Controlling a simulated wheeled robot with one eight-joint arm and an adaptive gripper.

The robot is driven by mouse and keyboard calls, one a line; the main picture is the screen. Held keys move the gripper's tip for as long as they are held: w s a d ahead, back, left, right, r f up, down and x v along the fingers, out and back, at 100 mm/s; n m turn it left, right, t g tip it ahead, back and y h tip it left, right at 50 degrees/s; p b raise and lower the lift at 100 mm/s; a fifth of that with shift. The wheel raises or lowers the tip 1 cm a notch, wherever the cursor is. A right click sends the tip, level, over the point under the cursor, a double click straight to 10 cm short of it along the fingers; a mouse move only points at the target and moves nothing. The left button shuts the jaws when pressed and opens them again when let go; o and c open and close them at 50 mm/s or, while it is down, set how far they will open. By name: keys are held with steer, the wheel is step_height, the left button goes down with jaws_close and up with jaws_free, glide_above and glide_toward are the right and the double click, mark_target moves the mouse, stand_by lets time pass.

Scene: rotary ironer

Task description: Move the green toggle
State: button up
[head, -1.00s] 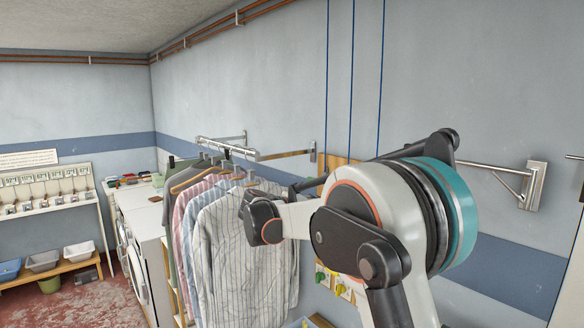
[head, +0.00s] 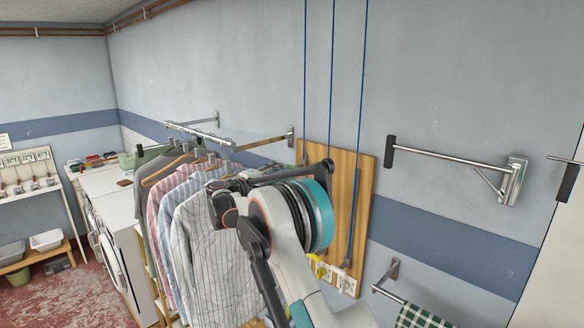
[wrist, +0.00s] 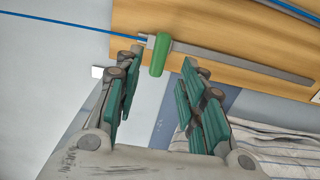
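The green toggle (wrist: 160,55) shows in the wrist view as a rounded green bar in front of a wooden board (wrist: 225,30). It sits where a blue cord (wrist: 65,25) meets a long grey metal strip (wrist: 250,65). My gripper (wrist: 161,72) is open, with one green-padded finger on each side of the toggle's near end. I see gaps on both sides, and cannot tell its depth relative to the fingertips. In the head view, the board (head: 365,200) is partly covered by my arm, and I cannot make out the green toggle or my gripper.
Striped shirts (head: 200,245) hang on a rail left of my arm, and also show in the wrist view (wrist: 285,140). A yellow handle (head: 318,265) is at the board's lower edge. A metal wall bracket (head: 450,160) and a checked cloth (head: 420,318) are to the right.

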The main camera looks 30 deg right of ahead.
mark_target(291, 170)
steer(key=p+x, duration=0.1)
steer(key=x, duration=0.6)
steer(key=shift+d, duration=0.2)
jaws_close()
